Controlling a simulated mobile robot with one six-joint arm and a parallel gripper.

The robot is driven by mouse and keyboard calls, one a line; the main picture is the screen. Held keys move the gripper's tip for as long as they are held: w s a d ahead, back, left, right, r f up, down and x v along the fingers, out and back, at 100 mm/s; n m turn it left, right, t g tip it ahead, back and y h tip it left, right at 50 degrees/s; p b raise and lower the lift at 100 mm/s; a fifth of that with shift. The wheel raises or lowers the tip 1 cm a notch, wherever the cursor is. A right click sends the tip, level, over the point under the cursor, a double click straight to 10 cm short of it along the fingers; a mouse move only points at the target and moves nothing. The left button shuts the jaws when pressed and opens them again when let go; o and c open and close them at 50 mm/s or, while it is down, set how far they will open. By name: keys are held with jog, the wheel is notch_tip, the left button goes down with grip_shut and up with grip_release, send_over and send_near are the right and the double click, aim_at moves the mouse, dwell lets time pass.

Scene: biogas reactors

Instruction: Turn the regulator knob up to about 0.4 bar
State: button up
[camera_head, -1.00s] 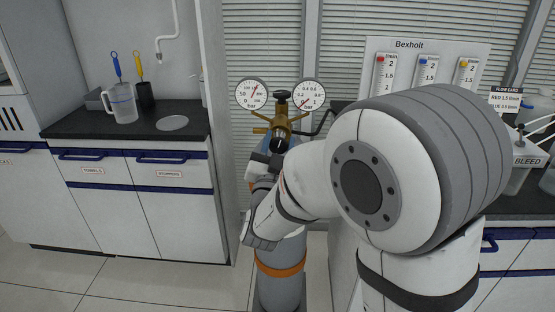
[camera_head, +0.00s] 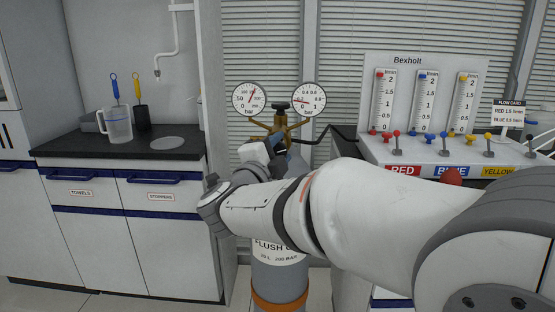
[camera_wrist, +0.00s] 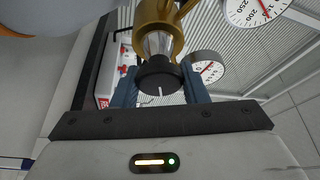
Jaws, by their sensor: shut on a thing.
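The brass regulator (camera_head: 281,126) sits on top of the grey gas cylinder (camera_head: 279,283). Its right dial (camera_head: 308,99), marked 0 to 1 bar, has a red needle pointing left, in the low part of the scale; the exact value is too small to read. The left dial (camera_head: 249,99) is the high-pressure one. In the wrist view, the black regulator knob (camera_wrist: 160,75) with a white mark lies between the two blue fingers of my gripper (camera_wrist: 160,88), which is shut on it. In the head view, my gripper (camera_head: 279,149) is at the regulator's front, the knob mostly hidden.
A flowmeter panel (camera_head: 426,75) with several small valves stands on the right bench. A counter (camera_head: 60,147) with a measuring jug (camera_head: 118,124) is on the left. A dark hose (camera_head: 342,134) runs right from the regulator. Floor is free at lower left.

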jog(key=m+g, duration=0.1)
jog(key=m, duration=0.3)
jog(key=shift+g+b, duration=0.35)
jog(key=shift+g, duration=0.05)
jog(key=shift+f+m+g+y, duration=0.15)
jog(key=shift+m+g+y, duration=0.4)
jog(key=shift+m, duration=1.25)
jog(key=o, duration=0.9)
jog(key=p+v, duration=0.2)
jog(key=v, duration=0.5)
jog(key=shift+s+a, duration=0.1)
jog(key=shift+s, duration=0.3)
